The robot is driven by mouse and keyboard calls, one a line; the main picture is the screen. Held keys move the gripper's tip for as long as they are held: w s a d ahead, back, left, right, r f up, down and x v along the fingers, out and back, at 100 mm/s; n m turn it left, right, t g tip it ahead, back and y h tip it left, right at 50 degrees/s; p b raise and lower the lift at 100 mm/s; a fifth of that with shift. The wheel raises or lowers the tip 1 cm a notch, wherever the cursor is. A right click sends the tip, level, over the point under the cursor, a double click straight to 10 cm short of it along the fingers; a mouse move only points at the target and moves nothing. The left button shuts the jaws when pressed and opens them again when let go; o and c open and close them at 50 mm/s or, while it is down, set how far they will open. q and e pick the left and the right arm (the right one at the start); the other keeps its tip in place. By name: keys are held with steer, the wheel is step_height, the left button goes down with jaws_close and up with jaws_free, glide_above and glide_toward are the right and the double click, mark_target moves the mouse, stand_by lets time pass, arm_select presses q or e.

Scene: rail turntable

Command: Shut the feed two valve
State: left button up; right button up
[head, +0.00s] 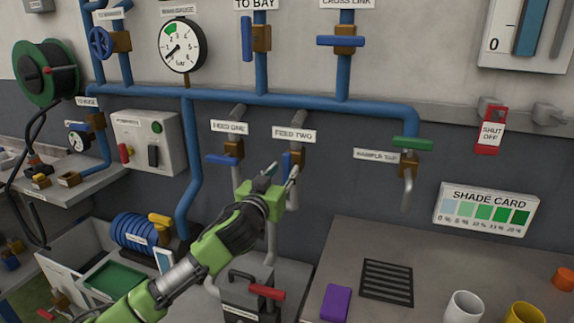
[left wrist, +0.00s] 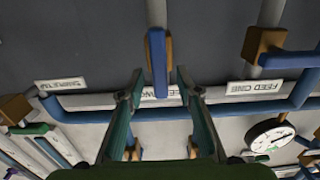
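The feed two valve has a brass body (head: 297,159) and a blue lever (head: 286,163), under the FEED TWO label (head: 294,135). The lever points along its vertical pipe. My left gripper (head: 281,174) is just in front of it, fingers open. In the left wrist view, which is upside down, the blue lever (left wrist: 159,65) appears in the gap between the two open fingertips (left wrist: 159,75). No finger visibly touches it; the exact depth is hard to tell. The gripper partly hides the lever's lower end in the head view. My right gripper is not in view.
The feed one valve's blue lever (head: 222,160) lies crosswise close on the left. The sample tap with a green lever (head: 412,143) is to the right. Blue pipe (head: 300,101) runs above. Below stands a dark block with a red handle (head: 267,291).

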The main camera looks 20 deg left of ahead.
mark_target(285, 169)
arm_select(q)
steer(key=shift+w+d, duration=0.1)
steer(key=shift+w, duration=1.55)
jaws_close()
